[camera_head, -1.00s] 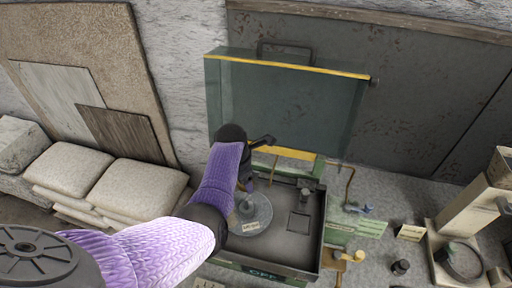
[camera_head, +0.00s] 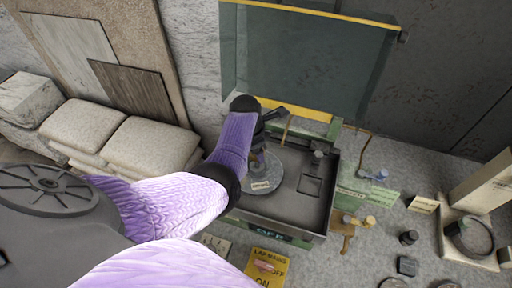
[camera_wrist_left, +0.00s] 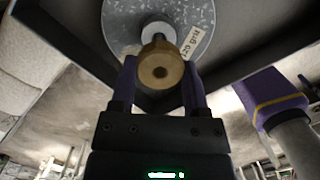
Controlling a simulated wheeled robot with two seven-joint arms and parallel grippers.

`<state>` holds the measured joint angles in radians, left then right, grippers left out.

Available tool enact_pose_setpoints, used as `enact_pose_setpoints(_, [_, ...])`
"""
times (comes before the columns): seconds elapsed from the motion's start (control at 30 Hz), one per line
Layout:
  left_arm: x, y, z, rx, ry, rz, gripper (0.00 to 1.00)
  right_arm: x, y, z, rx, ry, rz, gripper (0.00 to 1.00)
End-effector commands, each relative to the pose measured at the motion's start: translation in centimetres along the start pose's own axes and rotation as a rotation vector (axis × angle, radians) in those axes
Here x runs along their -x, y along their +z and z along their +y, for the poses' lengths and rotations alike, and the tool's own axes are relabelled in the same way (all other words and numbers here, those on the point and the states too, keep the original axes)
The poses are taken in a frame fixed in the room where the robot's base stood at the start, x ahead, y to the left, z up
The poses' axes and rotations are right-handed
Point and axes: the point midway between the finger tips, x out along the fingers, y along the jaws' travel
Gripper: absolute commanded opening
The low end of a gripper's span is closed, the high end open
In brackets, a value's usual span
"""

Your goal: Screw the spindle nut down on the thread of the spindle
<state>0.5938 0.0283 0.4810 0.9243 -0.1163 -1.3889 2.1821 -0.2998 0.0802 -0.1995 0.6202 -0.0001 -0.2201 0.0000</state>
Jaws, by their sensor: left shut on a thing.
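The spindle nut (camera_wrist_left: 160,68) is a round brass piece with a dark hole facing the camera. It sits between the two purple fingers of my left gripper (camera_wrist_left: 158,85), which is shut on it. Just beyond it in the left wrist view is the pale, round end of the spindle (camera_wrist_left: 156,29), at the middle of a speckled grey disc (camera_wrist_left: 190,22) with a paper label. The nut overlaps the spindle in this view, so I cannot tell whether its thread is engaged. In the head view my left gripper (camera_head: 262,145) is over the disc (camera_head: 263,182), and the nut is hidden. My right gripper is not in view.
The disc lies in a dark tray (camera_head: 287,206) on a green machine, with a raised transparent lid (camera_head: 300,60) behind. A small post (camera_head: 316,160) stands in the tray.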

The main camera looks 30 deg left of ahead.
Motion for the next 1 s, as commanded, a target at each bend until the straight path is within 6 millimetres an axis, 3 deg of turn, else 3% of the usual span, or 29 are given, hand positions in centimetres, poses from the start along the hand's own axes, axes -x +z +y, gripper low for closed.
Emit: enact_pose_setpoints(1.0, [0.07,0.03,0.01,0.000,0.001,-0.002,0.00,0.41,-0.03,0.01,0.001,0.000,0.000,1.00])
